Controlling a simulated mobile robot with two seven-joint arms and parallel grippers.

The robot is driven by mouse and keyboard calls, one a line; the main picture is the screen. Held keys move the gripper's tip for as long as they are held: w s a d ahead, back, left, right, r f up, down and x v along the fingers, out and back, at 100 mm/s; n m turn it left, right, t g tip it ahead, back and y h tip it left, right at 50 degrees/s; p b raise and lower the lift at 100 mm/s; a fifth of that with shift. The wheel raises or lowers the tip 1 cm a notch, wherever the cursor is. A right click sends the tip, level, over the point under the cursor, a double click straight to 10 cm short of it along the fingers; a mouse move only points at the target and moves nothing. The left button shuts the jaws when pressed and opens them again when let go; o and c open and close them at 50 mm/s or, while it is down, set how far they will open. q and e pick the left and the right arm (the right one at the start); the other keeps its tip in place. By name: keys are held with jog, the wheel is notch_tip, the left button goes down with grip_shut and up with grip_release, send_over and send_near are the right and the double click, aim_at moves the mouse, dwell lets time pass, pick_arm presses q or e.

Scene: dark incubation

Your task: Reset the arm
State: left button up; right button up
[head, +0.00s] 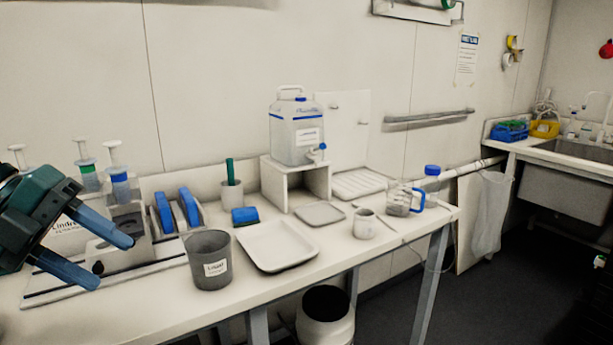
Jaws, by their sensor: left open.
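My left gripper (98,258) comes in from the left edge of the head view, over the left end of the bench (120,318). It is dark green with two long blue fingers. The fingers are spread apart with nothing between them. It covers part of a white filtration stand (152,253) behind it. Its fingertips are left of a grey labelled cup (208,262) and apart from it. My right gripper is not in view.
A white tray (277,245), a white mug (364,224) and a clear jug (398,198) stand on the bench. A carboy (297,130) sits on a riser at the back. A white bin (325,322) is below. The bench's front right is clear.

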pick_arm(q)
jog(key=w+a+f+n+t+y+p, duration=0.1)
jog(key=a+f+n+t+p, duration=0.15)
jog(key=f+n+t, duration=0.65)
jog(key=w+a+f+n+t+p, duration=0.1)
jog(key=a+f+n+t, duration=0.25)
jog(key=f+n, duration=0.8)
jog(key=s+d+f+n+g+y, duration=0.2)
jog(key=s+d+f+n, duration=0.2)
jog(key=s+d+f, duration=0.2)
jog(key=s+d+f+n+g+y+p, duration=0.1)
jog(key=s+d+f+n, duration=0.3)
jog(key=d+f, duration=0.7)
jog(key=shift+s+d+n+g+y, duration=0.15)
jog(key=shift+s+n+g+y, duration=0.35)
jog(key=shift+s, duration=0.55)
